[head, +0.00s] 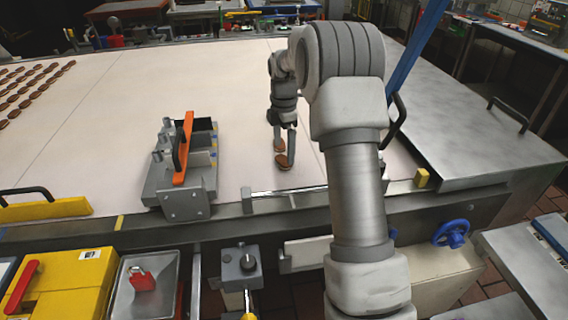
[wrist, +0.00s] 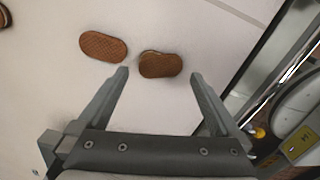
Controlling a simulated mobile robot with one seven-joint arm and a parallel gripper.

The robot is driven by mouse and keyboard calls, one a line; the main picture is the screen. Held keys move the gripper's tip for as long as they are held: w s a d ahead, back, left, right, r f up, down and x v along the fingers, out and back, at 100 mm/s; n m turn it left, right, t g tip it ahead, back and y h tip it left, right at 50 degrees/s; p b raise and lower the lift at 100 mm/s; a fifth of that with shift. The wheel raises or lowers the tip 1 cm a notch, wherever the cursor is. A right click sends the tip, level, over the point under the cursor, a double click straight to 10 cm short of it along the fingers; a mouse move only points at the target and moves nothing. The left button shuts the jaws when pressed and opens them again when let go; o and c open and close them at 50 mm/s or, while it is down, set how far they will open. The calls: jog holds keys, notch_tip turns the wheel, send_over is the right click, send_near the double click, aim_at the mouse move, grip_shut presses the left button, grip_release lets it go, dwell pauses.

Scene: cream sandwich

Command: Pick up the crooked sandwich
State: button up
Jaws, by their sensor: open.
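Two brown oval sandwiches lie close together on the pale belt. In the wrist view one sandwich (wrist: 160,64) lies just ahead of the gap between my fingertips, with a darker edge showing at its upper left. The other sandwich (wrist: 103,46) lies to its upper left, tilted the other way. I cannot tell for sure which is the crooked one. My gripper (wrist: 160,74) is open and empty, its fingers pointing toward the nearer sandwich. In the head view my gripper (head: 284,138) is above the belt, at the sandwiches (head: 282,161), and partly hides them.
Rows of sandwiches (head: 30,85) lie at the far left of the belt (head: 110,130). A metal fixture with an orange handle (head: 183,150) stands left of my gripper. A metal rail (head: 290,192) runs along the front edge. The belt between is clear.

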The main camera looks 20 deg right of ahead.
aim_at(284, 159)
jog(key=shift+f, duration=1.6)
jog(key=shift+c, duration=0.3)
jog(key=c, duration=1.1)
jog(key=shift+r, duration=0.1)
